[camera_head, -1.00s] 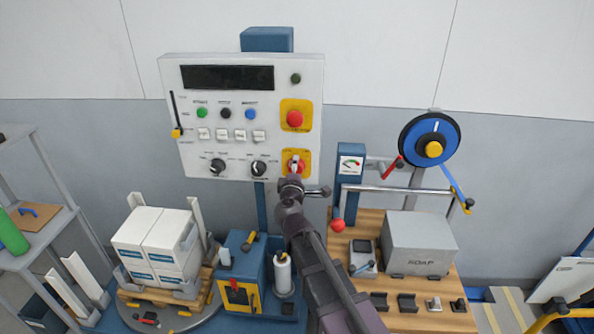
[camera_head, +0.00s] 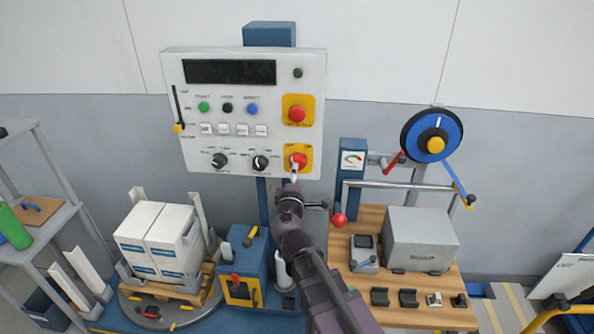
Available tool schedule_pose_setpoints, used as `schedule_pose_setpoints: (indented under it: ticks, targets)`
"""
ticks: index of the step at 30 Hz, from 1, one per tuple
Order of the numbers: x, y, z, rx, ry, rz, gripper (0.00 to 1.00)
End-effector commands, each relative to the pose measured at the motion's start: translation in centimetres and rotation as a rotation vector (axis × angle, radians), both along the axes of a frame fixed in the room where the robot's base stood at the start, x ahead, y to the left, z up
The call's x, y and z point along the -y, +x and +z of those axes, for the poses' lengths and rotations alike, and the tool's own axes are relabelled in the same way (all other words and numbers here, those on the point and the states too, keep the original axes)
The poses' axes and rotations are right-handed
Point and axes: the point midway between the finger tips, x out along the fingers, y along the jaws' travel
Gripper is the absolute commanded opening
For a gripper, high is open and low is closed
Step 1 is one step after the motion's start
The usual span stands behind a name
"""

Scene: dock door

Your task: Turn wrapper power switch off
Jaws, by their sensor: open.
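A white control panel (camera_head: 243,140) stands against the wall with a dark display at its top. At its lower right a red switch knob (camera_head: 299,158) sits on a yellow plate, and I take it for the power switch. My gripper (camera_head: 294,174) is open at the lower edge of this plate, just below the knob. Its fingertips overlap the bottom of the plate in the picture. I cannot tell whether they touch the knob. The knob's exact turn angle is too small to read.
Above the switch is a red mushroom button (camera_head: 297,114) on another yellow plate. Two black dials (camera_head: 260,162) are to the left. A blue gauge post (camera_head: 352,172) and a red ball lever (camera_head: 339,219) stand to the right of my arm.

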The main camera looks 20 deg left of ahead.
Motion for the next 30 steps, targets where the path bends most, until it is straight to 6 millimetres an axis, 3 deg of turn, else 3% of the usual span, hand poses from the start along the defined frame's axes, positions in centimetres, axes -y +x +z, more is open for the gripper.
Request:
schedule_pose_setpoints:
  ticks: [6,12,30]
  targets:
    - [0.9,-3.5,0.0,0.0,0.0,0.001,1.0]
    - [1.3,-5.0,0.0,0.0,-0.001,0.001,1.0]
    - [1.3,-5.3,0.0,0.0,0.0,-0.001,1.0]
